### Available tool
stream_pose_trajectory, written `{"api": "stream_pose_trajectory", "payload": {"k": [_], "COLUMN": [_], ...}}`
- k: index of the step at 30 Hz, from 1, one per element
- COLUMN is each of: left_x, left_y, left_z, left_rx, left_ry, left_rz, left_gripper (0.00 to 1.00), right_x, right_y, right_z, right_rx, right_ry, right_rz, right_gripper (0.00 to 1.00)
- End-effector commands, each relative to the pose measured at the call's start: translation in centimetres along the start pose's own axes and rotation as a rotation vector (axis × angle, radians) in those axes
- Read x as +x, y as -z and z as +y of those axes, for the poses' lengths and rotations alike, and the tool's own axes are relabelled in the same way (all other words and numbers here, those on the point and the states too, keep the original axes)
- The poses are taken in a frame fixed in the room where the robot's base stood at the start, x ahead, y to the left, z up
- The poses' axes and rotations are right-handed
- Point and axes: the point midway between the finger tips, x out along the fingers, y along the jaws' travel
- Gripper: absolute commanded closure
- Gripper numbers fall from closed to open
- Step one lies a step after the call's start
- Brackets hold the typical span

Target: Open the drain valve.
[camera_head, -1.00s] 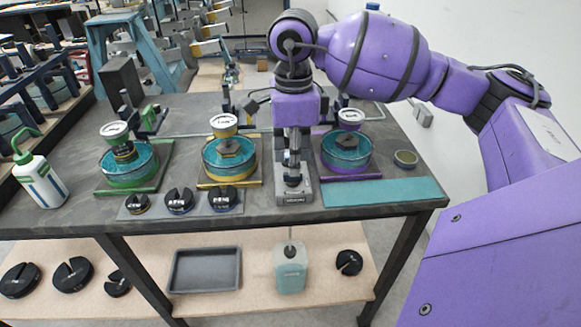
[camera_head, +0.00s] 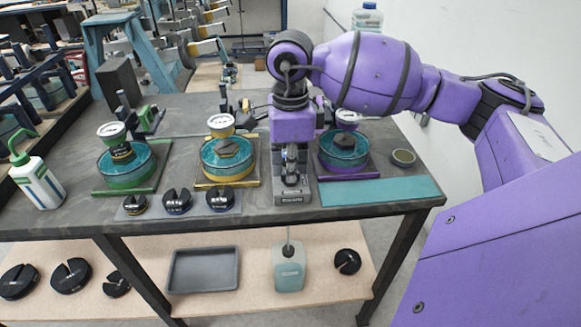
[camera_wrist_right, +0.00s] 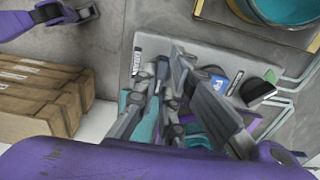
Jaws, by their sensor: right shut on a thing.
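The drain valve's grey base (camera_head: 292,197) stands at the bench's front edge, between the yellow and purple stations. A thin tube runs below it into a teal bottle (camera_head: 289,270) on the lower shelf. My right gripper (camera_head: 290,165) points straight down over the valve, shut on its lever. The fingers hide most of the lever, so its angle cannot be told. In the right wrist view my gripper (camera_wrist_right: 175,105) has its fingers around the valve part, above a grey plate (camera_wrist_right: 205,55) with small labels, one blue and one green.
Stations with teal dishes and dials stand close by: green (camera_head: 127,170), yellow (camera_head: 227,165) and purple (camera_head: 343,155). Black slotted weights (camera_head: 178,201) lie left of the valve. A teal mat (camera_head: 380,190) lies clear at the right. A grey tray (camera_head: 204,270) sits below.

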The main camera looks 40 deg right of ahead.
Motion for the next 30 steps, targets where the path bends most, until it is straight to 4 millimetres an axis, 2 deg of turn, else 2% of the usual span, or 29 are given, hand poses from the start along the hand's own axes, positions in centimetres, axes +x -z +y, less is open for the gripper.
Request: {"api": "stream_pose_trajectory", "payload": {"k": [11, 30], "left_x": [-0.07, -0.35], "left_y": [0.23, 0.66], "left_z": [0.02, -0.01], "left_rx": [0.000, -0.002], "left_ry": [0.000, 0.000], "left_rz": [0.004, 0.008], "left_gripper": [0.60, 0.60], "right_x": [-0.02, -0.06], "right_y": [-0.02, 0.00], "right_z": [-0.02, -0.02], "right_rx": [0.118, 0.697], "right_ry": [0.000, 0.000], "right_rz": [-0.001, 0.000], "right_gripper": [1.00, 1.00]}}
